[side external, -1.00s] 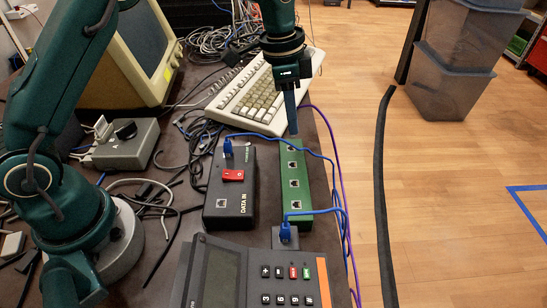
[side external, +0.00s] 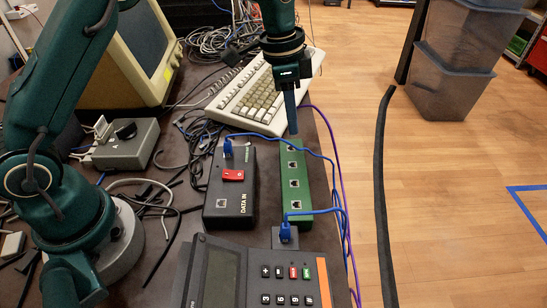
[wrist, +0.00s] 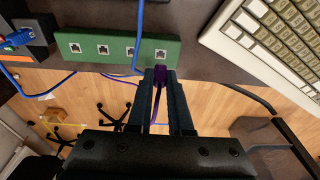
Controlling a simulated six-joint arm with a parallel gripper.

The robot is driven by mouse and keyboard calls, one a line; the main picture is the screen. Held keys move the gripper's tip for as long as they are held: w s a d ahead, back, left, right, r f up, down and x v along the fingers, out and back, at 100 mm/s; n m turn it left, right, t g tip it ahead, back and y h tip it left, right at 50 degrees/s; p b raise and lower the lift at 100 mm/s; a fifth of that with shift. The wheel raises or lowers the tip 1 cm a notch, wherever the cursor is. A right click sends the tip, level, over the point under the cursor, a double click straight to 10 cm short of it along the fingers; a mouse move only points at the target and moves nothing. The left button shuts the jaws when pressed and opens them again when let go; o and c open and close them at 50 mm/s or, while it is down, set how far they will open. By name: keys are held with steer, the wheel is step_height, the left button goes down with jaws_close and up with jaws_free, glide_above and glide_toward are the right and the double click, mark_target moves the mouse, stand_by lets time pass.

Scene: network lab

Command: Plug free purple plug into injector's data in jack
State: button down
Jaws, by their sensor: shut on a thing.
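My gripper (wrist: 160,80) is shut on the purple plug (wrist: 160,75), whose purple cable runs back between the fingers. In the side view my gripper (side external: 292,128) points down at the far end of the green jack strip (side external: 296,215); the plug is hidden there. In the wrist view the plug is by the end jack of the strip (wrist: 75,46); I cannot tell whether it is touching or seated. The injector (side external: 233,165) is a black box left of the strip, with a red switch. Its DATA IN jack (side external: 221,203) looks empty. A blue plug (side external: 227,149) sits in its far end.
A blue cable (side external: 315,152) arches over the strip; it also crosses close to my fingers in the wrist view (wrist: 139,40). A beige keyboard (side external: 262,95) lies behind. A grey box (side external: 285,241) with a blue plug and a desk phone (side external: 235,275) stand in front.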

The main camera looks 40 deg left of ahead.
steer(key=shift+s+f, duration=0.4)
steer(key=shift+s, duration=0.05)
step_height(320, 180, up, 3)
glide_above(226, 203)
steer(key=shift+s+a+f, duration=0.15)
steer(key=shift+s+f, duration=0.05)
steer(key=shift+f, duration=0.8)
steer(key=shift+s+a+f, duration=0.15)
steer(key=shift+f, duration=0.8)
steer(key=c, duration=1.5)
jaws_free()
jaws_close()
